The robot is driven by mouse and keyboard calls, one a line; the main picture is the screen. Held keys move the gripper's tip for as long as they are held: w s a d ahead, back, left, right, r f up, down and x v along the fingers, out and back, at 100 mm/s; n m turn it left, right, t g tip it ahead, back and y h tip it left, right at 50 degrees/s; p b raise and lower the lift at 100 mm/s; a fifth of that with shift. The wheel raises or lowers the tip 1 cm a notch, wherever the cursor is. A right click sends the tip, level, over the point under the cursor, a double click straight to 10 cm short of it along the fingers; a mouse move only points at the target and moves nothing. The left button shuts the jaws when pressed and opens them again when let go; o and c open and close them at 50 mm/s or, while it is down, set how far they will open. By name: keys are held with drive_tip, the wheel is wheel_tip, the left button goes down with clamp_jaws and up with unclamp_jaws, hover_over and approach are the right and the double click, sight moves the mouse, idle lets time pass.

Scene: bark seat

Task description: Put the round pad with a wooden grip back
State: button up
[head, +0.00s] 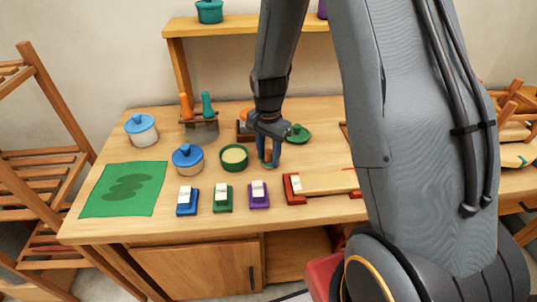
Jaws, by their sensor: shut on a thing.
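My gripper (268,158) points down over the table's middle, just right of the open green pot. It is shut on a small brown thing (268,155), which looks like the wooden grip of the round pad. The fingers hide most of it, and the pad's underside cannot be made out. I cannot tell whether it touches the tabletop. A dark brown stand (243,131) with an orange top (247,113) stands behind, partly hidden by my wrist.
The green pot (233,158) and its green lid (297,133) flank my gripper. Blue-lidded pots (188,157) stand left. Blue (187,202), green (222,199) and purple (259,195) blocks line the front, beside a red clamp with a board (325,183). A green sheet (124,189) lies left.

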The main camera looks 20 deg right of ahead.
sight(268, 151)
drive_tip(key=o, duration=1)
wheel_tip(268, 151, up, 12)
drive_tip(key=b, duration=0.3)
drive_tip(key=s+n, duration=0.3)
drive_tip(key=s, duration=0.2)
drive_tip(key=s+f+n+t, duration=0.1)
drive_tip(key=s+n, duration=0.3)
drive_tip(key=s, duration=0.1)
drive_tip(key=s+f+n, duration=0.1)
drive_tip(key=s+n, duration=0.3)
drive_tip(key=s, duration=0.1)
drive_tip(key=shift+t, duration=0.3)
